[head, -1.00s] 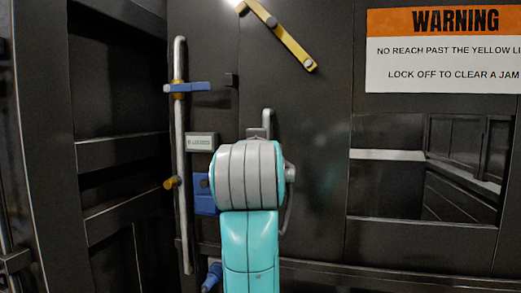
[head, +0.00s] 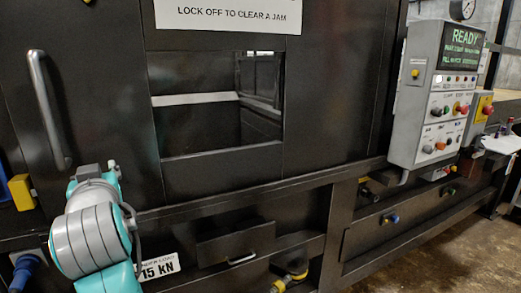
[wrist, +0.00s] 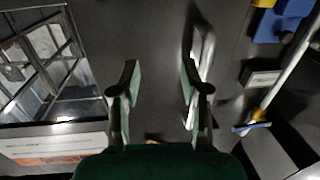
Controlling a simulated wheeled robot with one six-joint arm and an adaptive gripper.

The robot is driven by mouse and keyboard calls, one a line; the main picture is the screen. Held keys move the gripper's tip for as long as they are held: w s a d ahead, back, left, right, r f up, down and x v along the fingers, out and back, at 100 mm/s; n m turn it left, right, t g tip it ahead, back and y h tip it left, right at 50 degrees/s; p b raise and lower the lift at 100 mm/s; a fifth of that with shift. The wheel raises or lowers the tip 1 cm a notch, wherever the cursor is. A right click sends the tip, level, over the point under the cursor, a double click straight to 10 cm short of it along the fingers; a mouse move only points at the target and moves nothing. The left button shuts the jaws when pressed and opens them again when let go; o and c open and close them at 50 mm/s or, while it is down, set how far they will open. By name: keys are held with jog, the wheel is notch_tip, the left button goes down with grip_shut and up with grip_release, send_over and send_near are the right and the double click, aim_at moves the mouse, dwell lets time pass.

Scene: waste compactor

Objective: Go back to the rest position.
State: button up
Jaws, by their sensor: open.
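My gripper (wrist: 160,68) shows in the wrist view with its two dark green fingers spread apart and nothing between them. It faces the dark panel of the compactor. A bent metal handle (wrist: 206,55) runs just right of and partly behind the right finger; I cannot tell whether they touch. In the head view my teal and grey arm stands at the lower left, and my gripper cannot be made out there. The vertical handle (head: 48,108) on the dark door is above the arm in that view.
The compactor's window opening (head: 218,105) is right of my arm, under the warning sign (head: 228,14). A control panel (head: 440,95) reading READY juts out at the right. A lower ledge runs along the front. Bare floor (head: 440,250) is at the lower right.

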jog(key=d+f+m+h, duration=0.1)
jog(key=d+f, duration=0.6)
jog(key=f, duration=0.3)
jog(key=d+f+h, duration=0.1)
jog(key=d+f, duration=0.6)
jog(key=f, duration=0.4)
jog(key=d+f+m+h, duration=0.1)
jog(key=d+f, duration=0.7)
jog(key=f, duration=0.2)
jog(key=s+d+f+t+h, duration=0.1)
jog(key=s+d+f, duration=0.5)
jog(key=d+f, duration=0.35)
jog(key=s+d+f+m+h, duration=0.2)
jog(key=s+d+f, duration=0.1)
jog(key=s+d, duration=0.55)
jog(key=s+d+f+m+h, duration=0.1)
jog(key=s+d+f, duration=0.3)
jog(key=s+d, duration=0.45)
jog(key=s+d+r+m+h, duration=0.1)
jog(key=s+d+r, duration=0.1)
jog(key=s, duration=0.8)
jog(key=s+d+r+m+h, duration=0.1)
jog(key=s+d+r+h, duration=0.1)
jog(key=s, duration=0.8)
jog(key=shift+d+r+m+h, duration=0.3)
jog(key=shift+d+r+m, duration=0.1)
jog(key=shift+d+r, duration=0.45)
